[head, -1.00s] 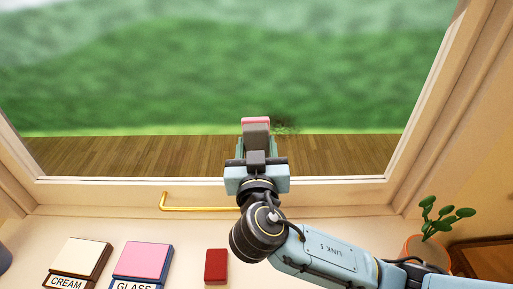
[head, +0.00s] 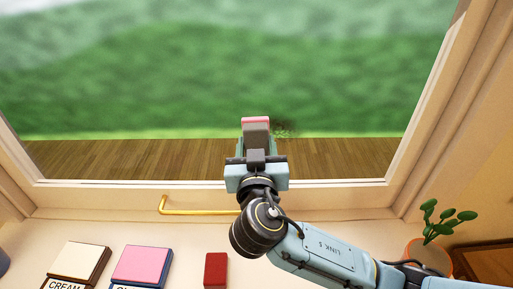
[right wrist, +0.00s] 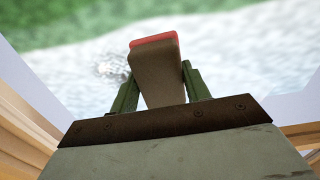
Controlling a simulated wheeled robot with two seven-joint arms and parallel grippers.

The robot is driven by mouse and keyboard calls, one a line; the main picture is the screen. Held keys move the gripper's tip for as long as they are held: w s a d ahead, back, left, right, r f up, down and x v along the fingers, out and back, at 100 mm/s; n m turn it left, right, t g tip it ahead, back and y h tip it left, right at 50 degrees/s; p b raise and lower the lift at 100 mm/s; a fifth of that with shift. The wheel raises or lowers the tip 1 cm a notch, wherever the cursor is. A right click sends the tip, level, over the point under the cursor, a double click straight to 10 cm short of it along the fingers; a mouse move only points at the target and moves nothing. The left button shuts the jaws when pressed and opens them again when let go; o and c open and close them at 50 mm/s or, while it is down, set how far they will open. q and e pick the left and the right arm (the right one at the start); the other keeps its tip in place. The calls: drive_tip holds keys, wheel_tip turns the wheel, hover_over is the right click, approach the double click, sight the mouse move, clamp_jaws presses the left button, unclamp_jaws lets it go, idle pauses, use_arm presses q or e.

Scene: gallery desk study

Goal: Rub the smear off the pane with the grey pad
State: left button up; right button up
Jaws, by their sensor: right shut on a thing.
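My right gripper (head: 256,150) is shut on the grey pad (head: 256,133), a grey block with a pinkish-red far end. The pad is held up in front of the window pane (head: 200,90). The smear (head: 286,130) is a small dark speckled patch on the pane, just right of the pad's tip in the head view. In the right wrist view the pad (right wrist: 157,75) stands between the fingers, and the smear (right wrist: 113,65) shows paler to its left. I cannot tell whether the pad touches the pane. My left gripper is out of view.
A yellow handle (head: 195,211) sits on the lower window frame (head: 110,196). On the desk lie a cream block (head: 78,259), a pink block (head: 142,262) and a red block (head: 216,268). A potted plant (head: 440,220) stands at right, near my forearm.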

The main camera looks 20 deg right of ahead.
drive_tip(key=shift+w, duration=0.2)
drive_tip(key=shift+s+d, duration=0.3)
drive_tip(key=shift+d, duration=0.55)
drive_tip(key=shift+s+d, duration=0.3)
drive_tip(key=shift+d, duration=0.55)
drive_tip(key=shift+s+d+b, duration=0.2)
drive_tip(key=shift+s+d, duration=0.1)
drive_tip(key=shift+d, duration=0.9)
drive_tip(key=shift+s+d+b, duration=0.2)
drive_tip(key=shift+s+d, duration=0.15)
drive_tip(key=shift+d, duration=0.9)
drive_tip(key=shift+s+d+b, duration=0.2)
drive_tip(key=shift+s+d, duration=0.1)
drive_tip(key=shift+d, duration=0.9)
